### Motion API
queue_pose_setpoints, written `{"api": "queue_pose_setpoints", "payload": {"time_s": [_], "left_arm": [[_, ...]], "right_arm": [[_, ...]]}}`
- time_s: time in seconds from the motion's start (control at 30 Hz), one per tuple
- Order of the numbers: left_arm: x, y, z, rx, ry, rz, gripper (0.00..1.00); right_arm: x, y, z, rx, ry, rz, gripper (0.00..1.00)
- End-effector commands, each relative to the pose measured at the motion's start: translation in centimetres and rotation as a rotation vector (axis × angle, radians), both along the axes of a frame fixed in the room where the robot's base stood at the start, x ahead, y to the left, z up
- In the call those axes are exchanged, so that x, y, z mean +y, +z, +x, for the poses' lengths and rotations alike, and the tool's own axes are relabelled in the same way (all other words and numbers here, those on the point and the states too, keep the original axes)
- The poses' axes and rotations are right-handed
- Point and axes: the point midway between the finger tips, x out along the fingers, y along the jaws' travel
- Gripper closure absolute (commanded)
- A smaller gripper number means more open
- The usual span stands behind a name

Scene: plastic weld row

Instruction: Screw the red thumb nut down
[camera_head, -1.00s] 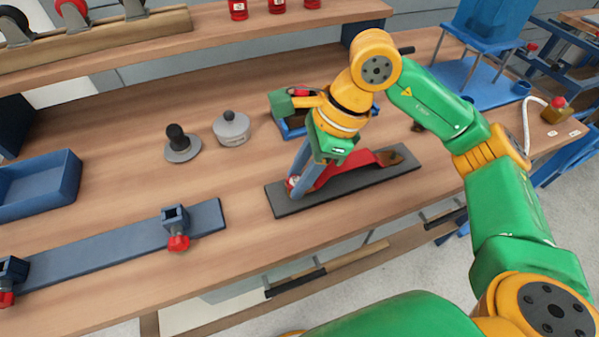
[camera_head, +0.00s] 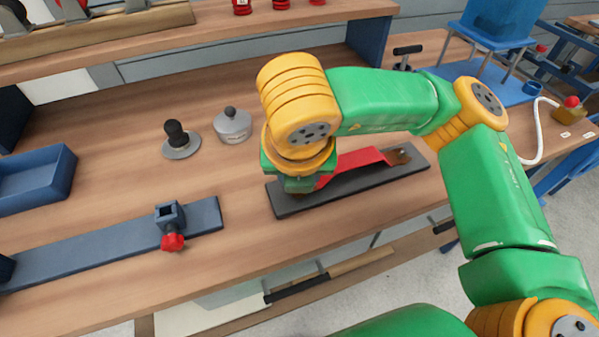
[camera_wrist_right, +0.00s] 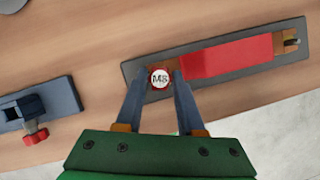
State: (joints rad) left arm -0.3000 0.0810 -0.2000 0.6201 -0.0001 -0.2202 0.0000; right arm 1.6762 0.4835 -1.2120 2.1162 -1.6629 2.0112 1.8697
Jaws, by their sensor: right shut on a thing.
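The red thumb nut (camera_wrist_right: 159,78) has a white top marked M8 and sits at the left end of the dark base plate (camera_wrist_right: 133,71), beside the red strip (camera_wrist_right: 230,57). My right gripper (camera_wrist_right: 159,80) points down over it, one finger on each side, shut on the nut. In the head view my right gripper (camera_head: 298,190) stands over the left end of the plate (camera_head: 350,192), and my own wrist hides the nut and fingertips there. The red strip (camera_head: 352,162) runs to the right along the plate. My left gripper is not in view.
A blue-grey rail (camera_head: 110,245) with a clamp and red knob (camera_head: 172,241) lies at the left. A black-knobbed piece (camera_head: 178,140) and a grey lidded pot (camera_head: 232,125) stand behind. A blue tray (camera_head: 38,180) is far left. The front bench edge is close.

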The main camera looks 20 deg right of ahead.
Motion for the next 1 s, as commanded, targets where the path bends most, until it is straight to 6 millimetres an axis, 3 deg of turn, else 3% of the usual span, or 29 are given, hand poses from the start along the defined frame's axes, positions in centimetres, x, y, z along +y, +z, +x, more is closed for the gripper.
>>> {"api": "queue_pose_setpoints", "payload": {"time_s": [0.03, 0.07, 0.13, 0.17, 0.37, 0.47, 0.6, 0.7, 1.0], "left_arm": [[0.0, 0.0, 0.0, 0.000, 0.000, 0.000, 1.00], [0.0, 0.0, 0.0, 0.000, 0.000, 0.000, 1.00], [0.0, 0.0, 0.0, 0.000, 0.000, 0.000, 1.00], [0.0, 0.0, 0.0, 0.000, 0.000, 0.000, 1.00], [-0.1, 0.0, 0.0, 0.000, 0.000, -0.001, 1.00], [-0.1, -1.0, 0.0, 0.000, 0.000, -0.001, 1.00], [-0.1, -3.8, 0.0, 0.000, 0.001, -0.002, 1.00], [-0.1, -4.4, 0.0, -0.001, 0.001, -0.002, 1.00], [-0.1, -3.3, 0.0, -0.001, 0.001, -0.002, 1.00]], "right_arm": [[0.0, 0.0, 0.0, 0.002, 0.001, 0.001, 1.00], [0.0, 0.0, 0.0, 0.002, 0.001, 0.001, 0.57], [0.0, 0.0, 0.0, 0.002, 0.001, 0.001, 0.38], [0.0, 0.0, 0.0, 0.001, 0.002, 0.002, 0.35], [0.0, 0.0, 0.0, 0.003, 0.003, 0.002, 0.35], [-0.1, -0.5, 0.0, 0.002, 0.060, 0.004, 0.35], [-0.3, -1.0, 0.1, 0.001, 0.375, 0.007, 0.35], [-0.4, -0.6, 0.2, 0.001, 0.630, 0.009, 0.35], [-0.7, 0.4, 0.4, 0.005, 1.377, 0.013, 0.35]]}}
